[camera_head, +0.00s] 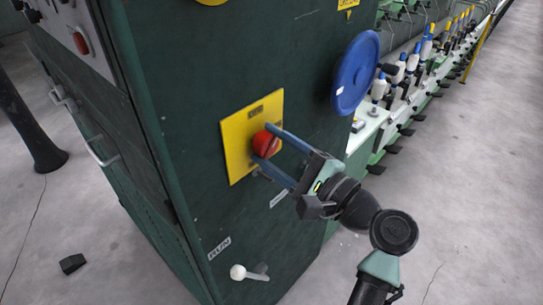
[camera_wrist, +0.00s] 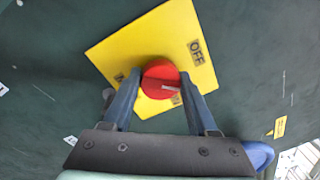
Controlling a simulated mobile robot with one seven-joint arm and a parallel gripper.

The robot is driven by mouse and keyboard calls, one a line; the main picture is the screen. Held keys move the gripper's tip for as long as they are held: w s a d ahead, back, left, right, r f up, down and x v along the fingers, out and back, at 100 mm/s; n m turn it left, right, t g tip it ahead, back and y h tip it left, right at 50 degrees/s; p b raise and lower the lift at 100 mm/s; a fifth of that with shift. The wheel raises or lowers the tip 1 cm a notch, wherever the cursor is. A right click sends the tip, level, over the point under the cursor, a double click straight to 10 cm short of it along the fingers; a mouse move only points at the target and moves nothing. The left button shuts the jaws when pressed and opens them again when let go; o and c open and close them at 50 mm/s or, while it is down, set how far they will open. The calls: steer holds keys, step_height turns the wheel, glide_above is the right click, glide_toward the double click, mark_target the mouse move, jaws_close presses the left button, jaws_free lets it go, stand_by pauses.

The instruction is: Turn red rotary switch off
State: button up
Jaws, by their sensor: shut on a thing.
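The red rotary switch (camera_head: 266,144) sits on a yellow plate (camera_head: 236,130) on the front of the dark green cabinet. In the wrist view, the red knob (camera_wrist: 160,79) lies between my two blue fingers, with a pale mark on its lower right part. An "OFF" label (camera_wrist: 196,51) shows on the yellow plate to the upper right of the knob; another small label (camera_wrist: 120,77) near the left finger is unreadable. My gripper (camera_head: 263,144) is shut on the knob, one finger on each side. The fingers hide the knob's sides and part of the plate.
A blue disc (camera_head: 357,72) sticks out from the cabinet (camera_head: 185,110) to the right of the plate. A white-knobbed lever (camera_head: 240,272) is below. Spinning machinery with several bobbins (camera_head: 400,68) runs back at the right. The floor (camera_head: 470,190) at the right is clear.

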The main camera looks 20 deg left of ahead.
steer(key=n+b, duration=0.1)
steer(key=n, duration=0.1)
steer(key=n+b, duration=0.3)
steer(key=b, duration=0.1)
steer(key=shift+d+f+n, duration=0.1)
steer(key=shift+f+n, duration=0.15)
steer(key=shift+n, duration=0.15)
steer(key=shift+r+n+g+b, duration=0.15)
steer(key=shift+n+g+b, duration=0.15)
steer(key=shift+n+b, duration=1)
steer(key=shift+n, duration=0.3)
steer(key=o, duration=1.4)
steer(key=shift+c, duration=0.2)
steer(key=b+v, duration=0.1)
steer(key=v, duration=1.2)
steer(key=shift+f, duration=0.2)
steer(key=shift+w, duration=0.1)
